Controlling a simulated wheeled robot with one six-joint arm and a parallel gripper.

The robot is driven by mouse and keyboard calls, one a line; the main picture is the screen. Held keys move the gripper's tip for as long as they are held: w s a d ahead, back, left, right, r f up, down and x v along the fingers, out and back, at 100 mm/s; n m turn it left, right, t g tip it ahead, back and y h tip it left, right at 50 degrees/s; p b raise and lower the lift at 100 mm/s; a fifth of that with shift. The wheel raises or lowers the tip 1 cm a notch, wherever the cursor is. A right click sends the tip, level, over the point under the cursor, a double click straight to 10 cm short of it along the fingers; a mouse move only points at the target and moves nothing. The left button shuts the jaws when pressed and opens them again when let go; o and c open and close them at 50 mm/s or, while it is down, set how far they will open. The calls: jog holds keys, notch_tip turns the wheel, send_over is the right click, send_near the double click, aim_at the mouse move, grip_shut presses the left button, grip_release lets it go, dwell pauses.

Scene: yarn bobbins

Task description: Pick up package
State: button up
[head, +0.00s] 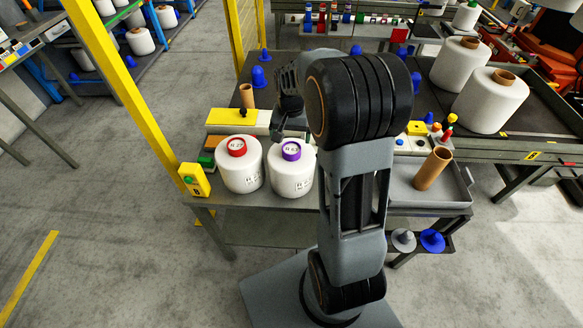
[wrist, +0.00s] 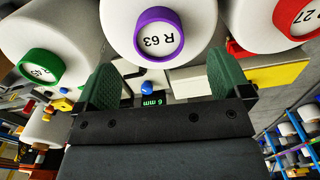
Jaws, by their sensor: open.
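Several white yarn packages stand on the table. One with a red ring (head: 240,178) is on the left, and one with a purple ring (head: 292,182) is to its right. In the wrist view the purple-ringed package (wrist: 195,20), marked R 63, is at the top middle, beyond the fingertips. A green-ringed package (wrist: 70,28) is at left and the red-ringed one (wrist: 253,22) at right. My gripper (wrist: 162,62) is open, its two green fingers apart with no package between them. In the head view my arm hides most of it and the green-ringed package.
A brown tube (head: 433,168) leans in a grey tray right of my arm. A yellow box (head: 194,180) is on the table's left corner, and a yellow post (head: 130,90) rises beside it. Larger packages (head: 490,100) stand on the right table.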

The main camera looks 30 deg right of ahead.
aim_at(291, 147)
jog(key=shift+d+f+p, duration=0.2)
jog(key=shift+f+p, duration=0.25)
jog(key=shift+f, duration=2.9)
jog(key=shift+c, duration=0.2)
grip_shut()
jog(key=shift+w+r, duration=0.1)
jog(key=shift+w, duration=0.05)
